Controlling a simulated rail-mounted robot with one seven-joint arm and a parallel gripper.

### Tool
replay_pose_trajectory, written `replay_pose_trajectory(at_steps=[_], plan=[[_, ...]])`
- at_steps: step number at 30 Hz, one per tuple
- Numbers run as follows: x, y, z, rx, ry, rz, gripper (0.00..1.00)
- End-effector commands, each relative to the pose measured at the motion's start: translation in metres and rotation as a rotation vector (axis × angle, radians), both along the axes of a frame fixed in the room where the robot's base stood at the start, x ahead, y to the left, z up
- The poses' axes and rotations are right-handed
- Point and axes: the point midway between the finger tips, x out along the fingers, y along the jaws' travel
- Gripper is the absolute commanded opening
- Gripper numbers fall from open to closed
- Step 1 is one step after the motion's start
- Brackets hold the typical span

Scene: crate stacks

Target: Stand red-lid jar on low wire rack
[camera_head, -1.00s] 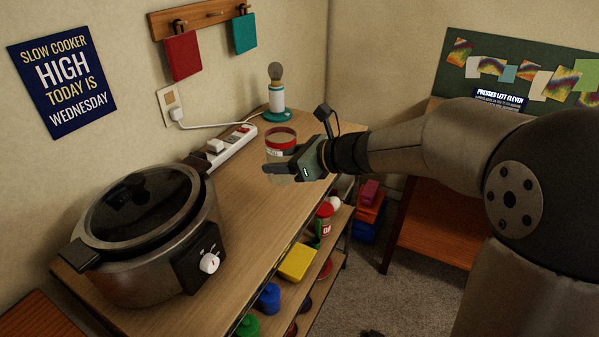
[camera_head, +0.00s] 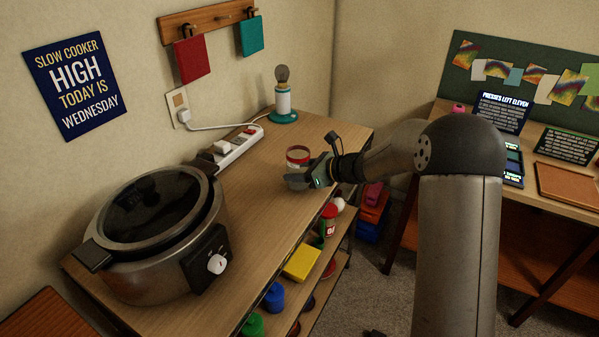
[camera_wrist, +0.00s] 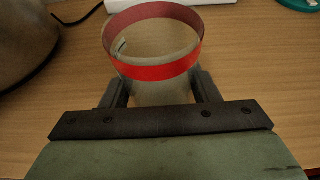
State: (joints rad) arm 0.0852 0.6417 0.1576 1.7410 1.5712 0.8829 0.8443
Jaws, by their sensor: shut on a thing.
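The red-lid jar (camera_head: 298,153) is a clear, pale cylinder with a red band around its top. My gripper (camera_head: 299,181) is shut on it and holds it upright over the far part of the wooden worktop. In the wrist view the jar (camera_wrist: 152,72) stands between my two fingers (camera_wrist: 161,92), with the worktop behind it. Its lower part is hidden by my gripper. I cannot tell whether its base touches the worktop. I cannot make out a low wire rack in either view.
A slow cooker (camera_head: 150,245) fills the near left of the worktop (camera_head: 245,205). A power strip (camera_head: 240,145) and lamp (camera_head: 283,105) stand at the back. A yellow block (camera_head: 301,262) and several jars sit on the shelf below.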

Motion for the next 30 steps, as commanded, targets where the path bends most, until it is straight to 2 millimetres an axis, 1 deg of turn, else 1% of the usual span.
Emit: replay_pose_trajectory(at_steps=[2, 9, 13, 14, 15, 16, 23, 26, 30], plan=[[0.000, 0.000, -0.008, 0.001, 0.000, 0.000, 0.27], [0.000, 0.000, -0.008, 0.000, -0.002, -0.001, 0.27], [0.000, 0.000, -0.013, 0.000, -0.002, -0.001, 0.27], [0.000, 0.000, -0.012, -0.001, -0.001, -0.001, 0.64], [0.000, 0.000, -0.012, -0.001, -0.001, -0.001, 0.75], [0.000, 0.000, -0.012, -0.001, -0.001, -0.001, 0.77], [0.000, 0.000, -0.011, -0.001, -0.001, -0.001, 0.77], [0.000, 0.000, -0.006, -0.001, -0.001, -0.001, 0.77], [-0.006, -0.016, -0.001, -0.002, -0.003, -0.004, 0.77]])
